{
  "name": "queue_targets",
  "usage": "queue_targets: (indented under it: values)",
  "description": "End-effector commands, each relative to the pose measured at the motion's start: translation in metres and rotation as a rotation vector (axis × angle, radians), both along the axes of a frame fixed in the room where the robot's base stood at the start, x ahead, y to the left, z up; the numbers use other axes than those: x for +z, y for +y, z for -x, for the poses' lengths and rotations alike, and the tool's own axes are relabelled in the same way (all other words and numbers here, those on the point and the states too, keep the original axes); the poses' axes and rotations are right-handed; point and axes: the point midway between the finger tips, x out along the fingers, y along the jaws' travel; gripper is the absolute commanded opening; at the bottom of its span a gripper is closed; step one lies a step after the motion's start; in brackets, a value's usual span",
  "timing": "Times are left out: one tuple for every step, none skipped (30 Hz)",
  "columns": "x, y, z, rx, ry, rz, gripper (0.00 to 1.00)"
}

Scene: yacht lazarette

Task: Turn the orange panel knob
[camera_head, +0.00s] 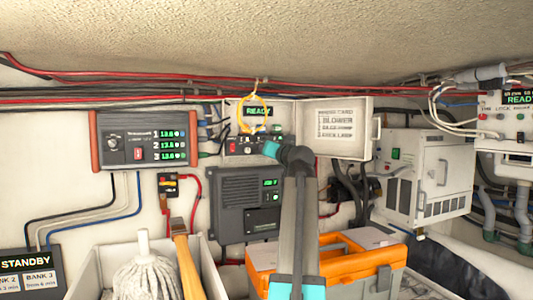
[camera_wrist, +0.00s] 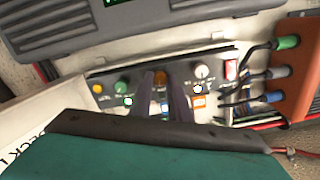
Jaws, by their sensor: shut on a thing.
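The orange panel knob (camera_wrist: 160,77) shows in the wrist view on a dark control strip, between the far ends of my two dark fingers. My gripper (camera_wrist: 163,84) is shut on it, with one finger at each side. The fingers hide part of the knob. My arm and wrist hide the panel's right part there, and I cannot make out the orange knob in that view.
An open lid (camera_head: 336,128) stands right of the panel. A yellow cable loop (camera_head: 240,115) hangs close above. An orange toolbox (camera_head: 335,262) lies below.

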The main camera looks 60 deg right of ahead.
Motion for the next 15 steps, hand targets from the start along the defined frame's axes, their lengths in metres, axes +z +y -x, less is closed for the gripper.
queue_targets:
  values:
    - [0.0020,-0.0002,-0.0007,0.000,-0.027,-0.028,0.00]
    - [0.0022,-0.0003,-0.0007,0.000,-0.042,-0.048,0.00]
    - [0.0022,-0.0004,-0.0006,0.000,-0.063,-0.076,0.00]
    - [0.0024,-0.0004,-0.0005,0.000,-0.077,-0.096,0.00]
    - [0.0025,-0.0005,-0.0004,0.000,-0.092,-0.115,0.00]
    - [0.0027,-0.0005,-0.0003,0.000,-0.111,-0.142,0.00]
    - [0.0027,-0.0006,-0.0003,0.000,-0.125,-0.161,0.00]
    - [0.0028,-0.0007,-0.0003,0.000,-0.140,-0.179,0.00]
    - [0.0030,-0.0007,-0.0001,0.000,-0.157,-0.202,0.00]
    - [0.0031,-0.0008,-0.0001,0.000,-0.169,-0.218,0.00]
    - [0.0032,-0.0008,0.0000,0.000,-0.181,-0.235,0.00]
    - [0.0032,-0.0009,0.0000,-0.001,-0.196,-0.255,0.00]
    - [0.0033,-0.0009,0.0001,-0.001,-0.206,-0.268,0.00]
    - [0.0033,-0.0009,0.0001,-0.001,-0.217,-0.281,0.00]
    - [0.0035,-0.0010,0.0002,0.000,-0.228,-0.296,0.00]
